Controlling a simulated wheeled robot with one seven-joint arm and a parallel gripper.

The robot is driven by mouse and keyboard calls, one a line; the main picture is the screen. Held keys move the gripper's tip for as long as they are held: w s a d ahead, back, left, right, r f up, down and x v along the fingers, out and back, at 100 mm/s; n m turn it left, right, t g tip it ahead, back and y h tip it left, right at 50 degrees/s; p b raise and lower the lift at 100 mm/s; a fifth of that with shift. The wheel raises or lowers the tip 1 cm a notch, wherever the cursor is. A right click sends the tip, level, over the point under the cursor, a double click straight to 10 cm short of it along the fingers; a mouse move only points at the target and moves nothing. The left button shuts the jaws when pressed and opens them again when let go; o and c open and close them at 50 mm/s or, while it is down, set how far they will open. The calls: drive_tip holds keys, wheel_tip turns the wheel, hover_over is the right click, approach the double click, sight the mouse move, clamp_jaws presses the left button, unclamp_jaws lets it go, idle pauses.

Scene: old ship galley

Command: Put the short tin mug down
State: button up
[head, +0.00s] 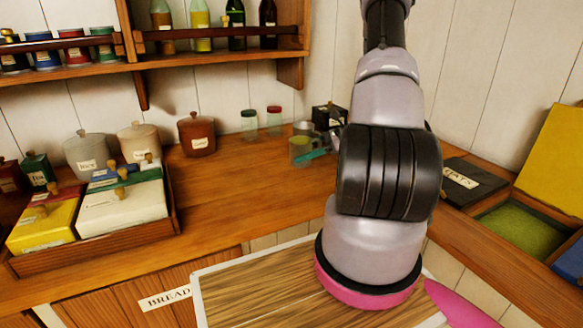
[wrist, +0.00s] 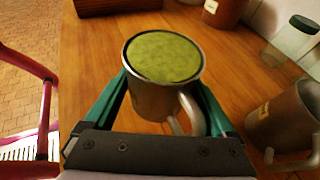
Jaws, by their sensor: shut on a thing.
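The short tin mug (wrist: 155,98) is grey metal with a handle and is full of something green. My gripper (wrist: 163,82) is shut on it, with a teal finger on each side in the wrist view. The mug (head: 298,155) looks upright, over or on the wooden counter near the back wall in the head view. I cannot tell whether its base touches the wood. A teal finger of my gripper (head: 313,155) shows beside it; my arm hides the rest.
A second tin mug (wrist: 285,122) stands close on the right in the wrist view. Glass jars with a green lid (head: 249,124) and red lid (head: 274,121) and a brown canister (head: 197,136) stand near the wall. The counter (head: 235,185) in front is clear.

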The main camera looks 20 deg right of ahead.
drive_tip(key=shift+f, duration=2.9)
drive_tip(key=shift+f, duration=0.15)
drive_tip(key=o, duration=1.5)
